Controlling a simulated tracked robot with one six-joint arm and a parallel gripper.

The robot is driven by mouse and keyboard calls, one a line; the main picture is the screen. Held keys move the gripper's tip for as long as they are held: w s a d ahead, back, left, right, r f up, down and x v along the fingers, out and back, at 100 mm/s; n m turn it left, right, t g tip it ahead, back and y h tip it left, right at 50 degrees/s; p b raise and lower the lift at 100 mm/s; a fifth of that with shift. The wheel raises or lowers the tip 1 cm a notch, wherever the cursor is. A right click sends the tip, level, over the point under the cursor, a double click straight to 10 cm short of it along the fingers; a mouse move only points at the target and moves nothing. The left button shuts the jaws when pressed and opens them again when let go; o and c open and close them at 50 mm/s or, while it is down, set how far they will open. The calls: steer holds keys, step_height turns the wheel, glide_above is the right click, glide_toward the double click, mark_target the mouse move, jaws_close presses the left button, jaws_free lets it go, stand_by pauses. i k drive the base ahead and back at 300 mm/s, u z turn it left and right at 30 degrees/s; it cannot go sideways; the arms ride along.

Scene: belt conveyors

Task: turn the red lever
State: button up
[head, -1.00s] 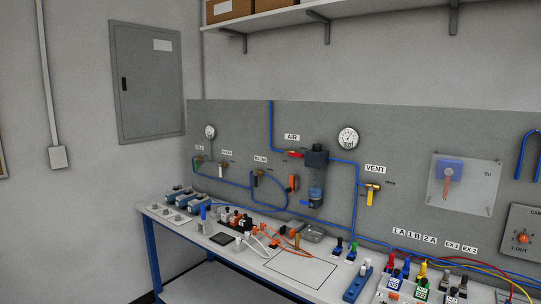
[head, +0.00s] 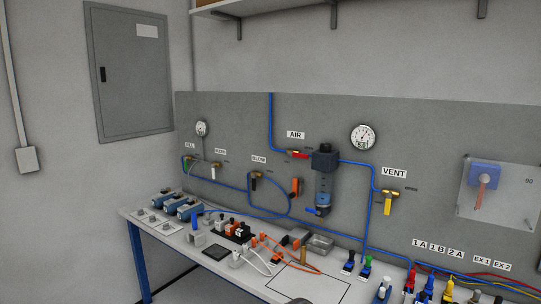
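The red lever (head: 298,154) is the handle of a brass valve under the AIR label (head: 296,135) on the grey back panel. It lies nearly level along the blue air line, just left of the dark filter unit (head: 325,158). A different, orange-red lever (head: 482,192) hangs down behind a clear plate (head: 498,192) at the right. My gripper is not in view, so its opening and what it holds are hidden.
A white bench (head: 215,260) runs below the panel, crowded with fittings, cables and small blocks. A yellow-handled VENT valve (head: 388,202) and an orange handle (head: 295,187) are nearby. A shelf (head: 300,8) overhangs above. A dark shape shows at the bottom edge.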

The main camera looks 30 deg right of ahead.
mark_target(290, 154)
steer(key=u, duration=0.3)
steer(key=i, duration=1.1)
steer(key=u, duration=0.2)
